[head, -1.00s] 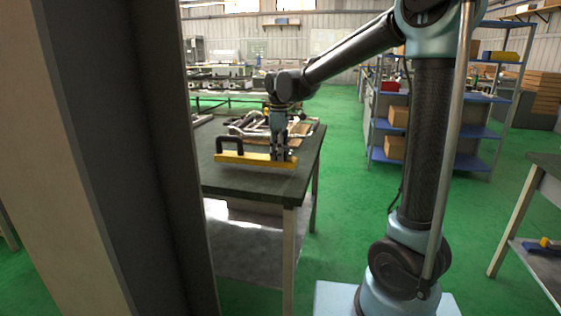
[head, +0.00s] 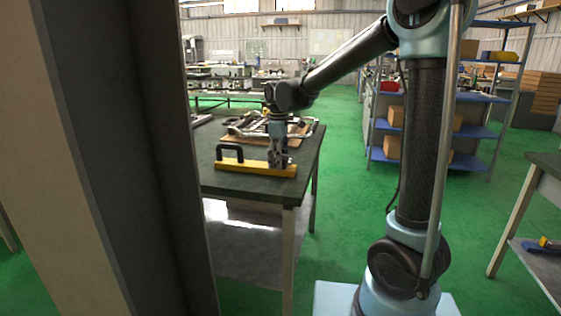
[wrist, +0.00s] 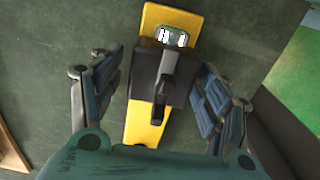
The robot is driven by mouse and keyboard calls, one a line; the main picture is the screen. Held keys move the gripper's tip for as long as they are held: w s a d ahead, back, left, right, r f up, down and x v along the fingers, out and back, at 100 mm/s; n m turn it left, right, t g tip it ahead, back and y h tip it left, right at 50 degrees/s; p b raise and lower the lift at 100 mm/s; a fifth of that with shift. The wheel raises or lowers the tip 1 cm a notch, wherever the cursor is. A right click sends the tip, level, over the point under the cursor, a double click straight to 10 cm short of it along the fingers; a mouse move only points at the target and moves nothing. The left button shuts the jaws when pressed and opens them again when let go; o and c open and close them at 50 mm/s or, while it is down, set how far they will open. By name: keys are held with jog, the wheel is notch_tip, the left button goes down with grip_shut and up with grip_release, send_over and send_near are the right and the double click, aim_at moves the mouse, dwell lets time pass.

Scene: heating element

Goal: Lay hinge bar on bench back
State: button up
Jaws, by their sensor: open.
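The hinge bar, a long yellow bar (head: 247,167) with a black loop handle near its left end, appears to lie on the dark bench top (head: 250,186), near the edge facing me. My gripper (head: 278,163) points down over its right part. In the wrist view the yellow bar (wrist: 145,125) passes between the spread fingers of my gripper (wrist: 158,68), with a visible gap on each side. A black block or handle with a pale, shiny end sits over the bar there and hides its middle. The jaws are open.
Behind the bar, a wooden board (head: 297,140) carries bent metal tubing on the same bench. A grey and beige post (head: 150,170) fills the left side and hides part of the bench. Blue shelving (head: 475,132) with cardboard boxes stands at the right; green floor lies between.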

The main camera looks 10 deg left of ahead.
notch_tip(320, 180, up, 12)
jog(key=shift+f, duration=0.1)
dwell(0.4)
jog(key=s+d+f+m, duration=0.2)
jog(key=s+d+m, duration=0.1)
jog(key=d, duration=0.5)
jog(key=s+d+f+m+t, duration=0.1)
jog(key=s+d+f+m, duration=0.15)
jog(key=d, duration=0.45)
jog(key=s+d+f+m, duration=0.1)
jog(key=s+d+m, duration=0.2)
jog(key=d, duration=0.5)
jog(key=s+d+f+m+t, duration=0.1)
jog(key=s+d+f+m, duration=0.7)
jog(key=s+d+f, duration=0.5)
notch_tip(320, 180, down, 3)
jog(key=shift+s+d+f, duration=0.1)
jog(key=shift+s+d, duration=0.2)
jog(key=shift+s, duration=0.7)
jog(key=shift+m, duration=0.25)
